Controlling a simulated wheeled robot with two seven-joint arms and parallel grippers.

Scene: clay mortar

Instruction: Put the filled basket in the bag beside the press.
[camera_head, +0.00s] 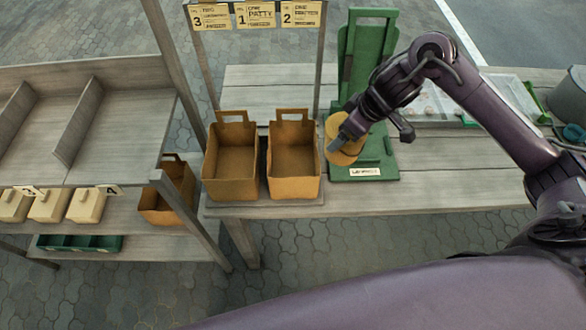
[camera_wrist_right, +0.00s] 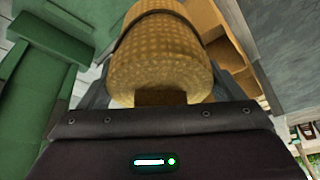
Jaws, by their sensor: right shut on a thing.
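My right gripper (camera_head: 343,140) is shut on a round yellow woven basket (camera_head: 337,127), held in front of the green press (camera_head: 366,60) and just right of the bags. The basket also shows in the right wrist view (camera_wrist_right: 160,62) between the fingers; its contents cannot be made out. Two open tan bags stand side by side on the table, a left bag (camera_head: 231,188) and a right bag (camera_head: 294,188). Both look empty, and the right one is nearest the press. My left gripper is not in view.
Sign cards (camera_head: 256,15) hang above the table (camera_head: 265,85) behind the bags. A third tan bag (camera_head: 170,205) sits on the left shelf, near several cream boxes (camera_head: 48,206) and a green tray (camera_head: 80,243). A clear-topped tray (camera_head: 440,105) and a grey pot (camera_head: 570,95) are right of the press.

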